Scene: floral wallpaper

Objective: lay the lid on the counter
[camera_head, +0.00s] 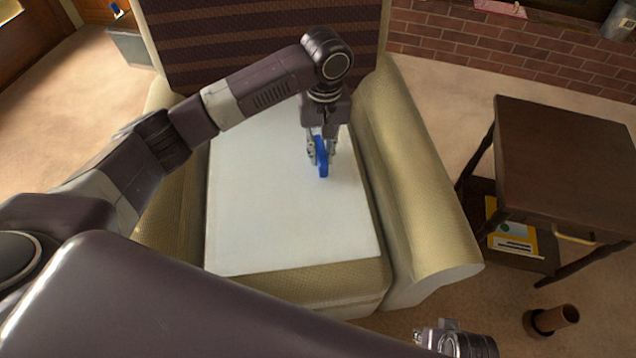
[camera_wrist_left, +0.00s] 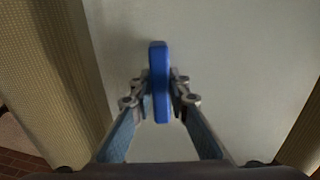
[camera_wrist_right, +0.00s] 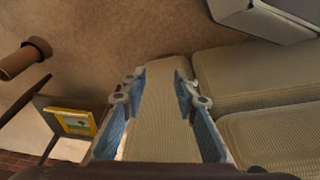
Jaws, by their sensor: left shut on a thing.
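The blue lid (camera_head: 322,160) is a thin round disc held on edge, upright, between the fingers of my left gripper (camera_head: 321,148). In the left wrist view the lid (camera_wrist_left: 159,85) shows edge-on with both fingertips pressed on its sides. It is over a flat white surface (camera_head: 270,225) that lies across the seat of a beige armchair. I cannot tell if the lid's lower edge touches that surface. My right gripper (camera_wrist_right: 160,88) is open and empty, its fingers apart, over the floor near the chair arm; it shows only partly at the bottom of the head view.
The armchair's thick arm (camera_head: 415,180) rises right of the white surface, and its striped back stands behind. A dark side table (camera_head: 570,160) with a yellow book (camera_head: 510,235) below is at the right. A brown cylinder (camera_head: 552,319) lies on the floor. The white surface is otherwise bare.

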